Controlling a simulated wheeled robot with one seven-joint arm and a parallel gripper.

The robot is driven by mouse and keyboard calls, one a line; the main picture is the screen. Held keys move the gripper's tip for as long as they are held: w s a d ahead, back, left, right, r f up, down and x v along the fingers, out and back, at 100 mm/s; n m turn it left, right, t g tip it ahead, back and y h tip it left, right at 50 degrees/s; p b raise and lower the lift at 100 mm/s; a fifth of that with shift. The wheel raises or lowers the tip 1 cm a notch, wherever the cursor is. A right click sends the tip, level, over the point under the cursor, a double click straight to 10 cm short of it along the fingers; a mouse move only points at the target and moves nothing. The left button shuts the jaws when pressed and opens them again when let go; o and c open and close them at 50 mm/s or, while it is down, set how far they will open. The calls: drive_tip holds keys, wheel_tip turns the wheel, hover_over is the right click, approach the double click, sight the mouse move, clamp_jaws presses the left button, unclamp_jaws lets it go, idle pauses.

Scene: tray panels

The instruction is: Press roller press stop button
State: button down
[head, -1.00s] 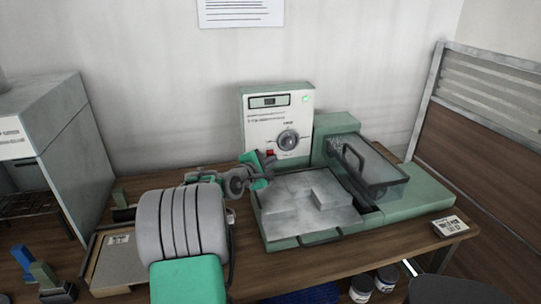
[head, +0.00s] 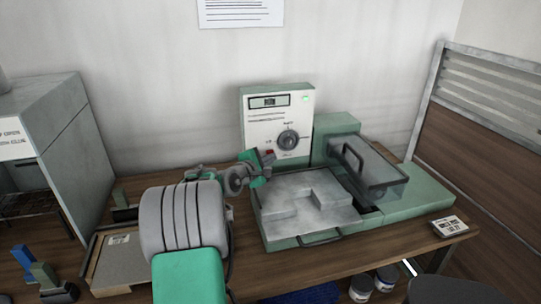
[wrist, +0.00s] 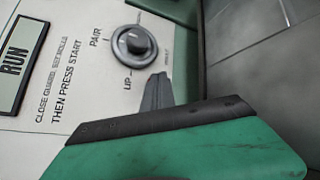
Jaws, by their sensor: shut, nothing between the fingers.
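The roller press has a green body (head: 420,205) and an upright white control panel (head: 262,115). A small red button (head: 269,152) shows low on the panel's front in the head view, partly hidden by my gripper. My gripper (head: 267,161) is at that spot, close to the panel; I cannot tell whether it touches the button. In the wrist view my gripper (wrist: 157,92) is shut and empty, its tip just below the dark knob (wrist: 134,46). The display (wrist: 17,62) reads RUN. The red button does not show in the wrist view.
A pale slab tray (head: 305,212) lies in front of the panel. A clear guard with a dark handle (head: 356,158) covers the right side. A grey cabinet (head: 60,140) stands at left. A green light (head: 305,99) glows on the panel.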

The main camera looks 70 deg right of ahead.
drive_tip(key=shift+w+d, duration=0.15)
drive_tip(key=shift+d, duration=0.1)
idle(0.5)
drive_tip(key=shift+s+a+p, duration=0.3)
drive_tip(key=shift+s+a, duration=0.15)
drive_tip(key=shift+a, duration=0.3)
drive_tip(key=shift+a, duration=0.1)
drive_tip(key=s+a, duration=0.1)
drive_tip(key=a+p, duration=0.1)
drive_tip(key=shift+s+a+r, duration=0.1)
drive_tip(key=shift+s+a, duration=0.25)
drive_tip(key=shift+a, duration=0.05)
drive_tip(key=shift+s+a, duration=0.4)
drive_tip(key=shift+a, duration=0.3)
